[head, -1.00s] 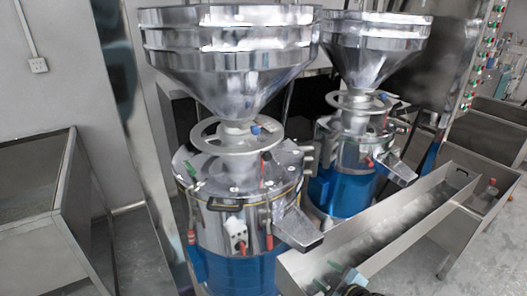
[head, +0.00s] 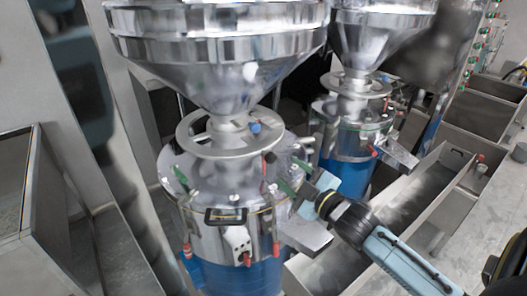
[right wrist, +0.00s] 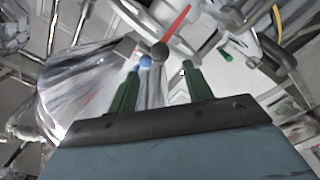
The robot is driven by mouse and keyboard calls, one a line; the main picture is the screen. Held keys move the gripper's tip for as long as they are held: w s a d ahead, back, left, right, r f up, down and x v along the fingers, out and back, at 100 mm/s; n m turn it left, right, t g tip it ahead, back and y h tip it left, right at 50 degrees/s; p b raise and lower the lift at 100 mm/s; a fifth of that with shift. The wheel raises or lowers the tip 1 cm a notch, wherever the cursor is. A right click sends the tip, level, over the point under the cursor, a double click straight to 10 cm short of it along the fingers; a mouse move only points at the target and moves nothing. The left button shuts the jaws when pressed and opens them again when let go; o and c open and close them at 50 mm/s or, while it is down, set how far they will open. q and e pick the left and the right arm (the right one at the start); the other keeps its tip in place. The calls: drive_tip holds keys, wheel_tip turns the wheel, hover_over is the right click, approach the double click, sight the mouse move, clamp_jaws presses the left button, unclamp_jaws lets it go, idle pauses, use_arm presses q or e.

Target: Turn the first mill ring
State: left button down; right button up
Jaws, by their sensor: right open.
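The nearer mill's metal ring (head: 188,140) circles the neck below its hopper (head: 215,65). A blue knob (head: 255,127) sits at the ring's right side; a dark knob (head: 270,157) is just below it. My right gripper (head: 294,177) is open, its green fingers pointing up-left toward the ring, right of it and apart from it. In the right wrist view the blue knob (right wrist: 145,61) and a dark knob (right wrist: 160,52) show beyond and between the open fingers (right wrist: 160,72). Nothing is held. My left gripper is not in view.
A second mill (head: 350,130) with its own hopper and ring stands behind to the right. The nearer mill's spout (head: 302,233) lies below my right gripper. A long metal trough (head: 415,205) runs along the right. A metal bin (head: 30,215) stands at the left.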

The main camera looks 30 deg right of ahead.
sight(266, 153)
drive_tip(key=w, duration=0.3)
drive_tip(key=shift+w+a+r, duration=0.1)
drive_tip(key=w, duration=0.6)
drive_tip(key=shift+w+a+p, duration=0.3)
drive_tip(key=shift+p, duration=0.1)
drive_tip(key=shift+w, duration=0.5)
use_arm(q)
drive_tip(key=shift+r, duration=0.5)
use_arm(e)
clamp_jaws()
